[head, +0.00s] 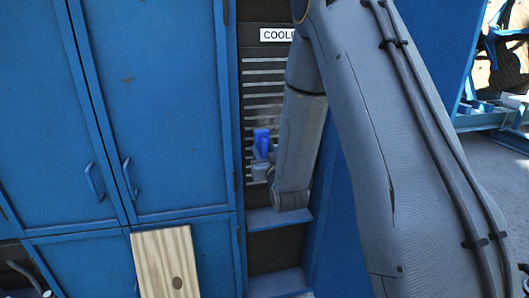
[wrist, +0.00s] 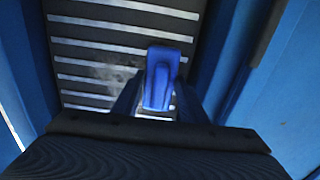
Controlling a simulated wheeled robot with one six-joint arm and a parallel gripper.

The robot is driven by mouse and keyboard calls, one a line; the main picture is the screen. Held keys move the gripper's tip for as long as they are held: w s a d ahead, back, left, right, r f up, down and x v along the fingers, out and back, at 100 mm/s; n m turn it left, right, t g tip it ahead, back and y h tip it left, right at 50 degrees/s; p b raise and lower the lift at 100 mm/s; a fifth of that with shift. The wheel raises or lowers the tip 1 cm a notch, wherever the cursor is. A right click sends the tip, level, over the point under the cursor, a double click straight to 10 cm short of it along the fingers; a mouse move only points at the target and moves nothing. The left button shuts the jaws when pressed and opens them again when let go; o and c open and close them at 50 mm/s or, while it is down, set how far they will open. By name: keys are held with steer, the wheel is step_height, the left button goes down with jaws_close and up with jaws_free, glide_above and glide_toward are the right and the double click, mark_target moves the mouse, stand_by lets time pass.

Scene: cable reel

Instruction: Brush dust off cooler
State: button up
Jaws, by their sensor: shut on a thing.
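The cooler (head: 262,97) is a dark panel with pale horizontal slats, set between blue cabinet walls under a white label reading "COOLE", its end hidden by my arm. Its slats also fill the upper part of the wrist view (wrist: 110,45). A greyish smudge of dust (wrist: 108,72) lies on the slats left of the brush. My gripper (head: 262,160) is shut on a blue brush (head: 262,142) and holds it in front of the slats. In the wrist view the blue brush (wrist: 161,80) stands out between the fingers. I cannot tell whether it touches the slats. Its bristles are hidden.
Blue cabinet doors (head: 150,100) with handles fill the left. A blue ledge (head: 275,218) juts out below the cooler. A wooden board (head: 167,262) stands at the lower front. Blue walls close in on both sides of the slats. Open floor (head: 490,180) shows at right.

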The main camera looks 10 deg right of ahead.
mark_target(263, 135)
steer(key=shift+w, duration=0.95)
steer(key=shift+d+b, duration=0.9)
steer(key=shift+d, duration=7.45)
steer(key=shift+w+a+r, duration=0.1)
steer(key=shift+a+r, duration=0.3)
steer(key=shift+a, duration=2.35)
steer(key=shift+a+r, duration=0.35)
steer(key=shift+a, duration=2.45)
steer(key=shift+w+a+r, duration=0.1)
steer(key=shift+a+r, duration=0.3)
steer(key=shift+a, duration=2.35)
steer(key=shift+s+r+p, duration=0.1)
steer(key=shift+r+p, duration=0.35)
steer(key=shift+r, duration=0.75)
